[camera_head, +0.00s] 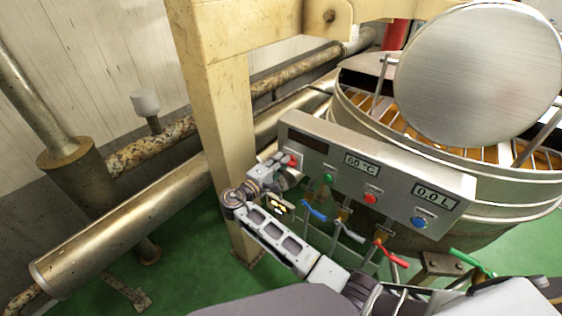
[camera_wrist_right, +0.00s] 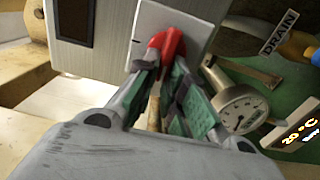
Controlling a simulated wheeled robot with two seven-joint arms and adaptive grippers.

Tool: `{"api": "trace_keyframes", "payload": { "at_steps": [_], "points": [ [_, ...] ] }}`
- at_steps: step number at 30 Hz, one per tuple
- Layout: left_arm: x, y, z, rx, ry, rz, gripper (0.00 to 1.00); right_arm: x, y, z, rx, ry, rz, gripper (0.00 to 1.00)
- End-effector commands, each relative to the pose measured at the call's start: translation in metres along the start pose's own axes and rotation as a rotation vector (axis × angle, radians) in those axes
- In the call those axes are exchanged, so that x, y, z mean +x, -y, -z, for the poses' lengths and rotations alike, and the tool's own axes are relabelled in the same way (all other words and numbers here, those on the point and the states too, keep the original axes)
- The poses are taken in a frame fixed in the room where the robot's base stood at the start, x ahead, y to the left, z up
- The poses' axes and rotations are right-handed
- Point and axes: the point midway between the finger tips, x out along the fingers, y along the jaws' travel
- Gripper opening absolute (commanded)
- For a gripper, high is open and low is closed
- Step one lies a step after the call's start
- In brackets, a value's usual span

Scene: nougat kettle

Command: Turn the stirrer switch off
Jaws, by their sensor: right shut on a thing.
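A red switch (camera_head: 292,160) sits at the left end of the grey control panel (camera_head: 318,130). My right gripper (camera_head: 283,172) is at that end of the panel, shut on it. In the right wrist view the red switch (camera_wrist_right: 170,42) rises from a pale plate (camera_wrist_right: 192,22), with its lower part between the fingers of my right gripper (camera_wrist_right: 162,80). No stirrer label is readable. My left gripper is not in view.
Green (camera_head: 328,178), red (camera_head: 370,197) and blue (camera_head: 419,222) buttons line the panel. Several coloured valve handles hang below it. The kettle (camera_head: 495,185) stands behind, and a cream post (camera_head: 225,130) is close left. A dial gauge (camera_wrist_right: 240,108) lies right of the fingers.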

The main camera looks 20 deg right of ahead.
Motion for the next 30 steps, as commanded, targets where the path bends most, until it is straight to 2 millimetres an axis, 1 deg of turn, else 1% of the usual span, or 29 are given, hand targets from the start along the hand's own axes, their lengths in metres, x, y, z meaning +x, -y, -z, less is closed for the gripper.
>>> {"api": "trace_keyframes", "payload": {
  "at_steps": [8, 9, 13, 14, 25, 30],
  "points": [
    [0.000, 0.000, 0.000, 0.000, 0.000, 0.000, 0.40, -0.002, 0.002, 0.001, -0.004, -0.003, 0.003, 0.00],
    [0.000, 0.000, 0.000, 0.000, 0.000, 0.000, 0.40, -0.002, 0.002, 0.001, -0.004, -0.003, 0.003, 0.14],
    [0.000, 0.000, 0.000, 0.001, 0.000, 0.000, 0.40, -0.001, 0.002, 0.001, -0.003, -0.002, 0.002, 0.31],
    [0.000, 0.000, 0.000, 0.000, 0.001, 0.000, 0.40, -0.001, 0.001, 0.001, -0.003, -0.002, 0.002, 0.33],
    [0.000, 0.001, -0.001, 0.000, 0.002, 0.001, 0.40, 0.000, -0.001, 0.000, -0.001, -0.001, 0.000, 0.33],
    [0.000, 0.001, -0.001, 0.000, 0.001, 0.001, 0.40, 0.000, -0.009, 0.000, -0.001, 0.000, 0.000, 0.33]
  ]
}}
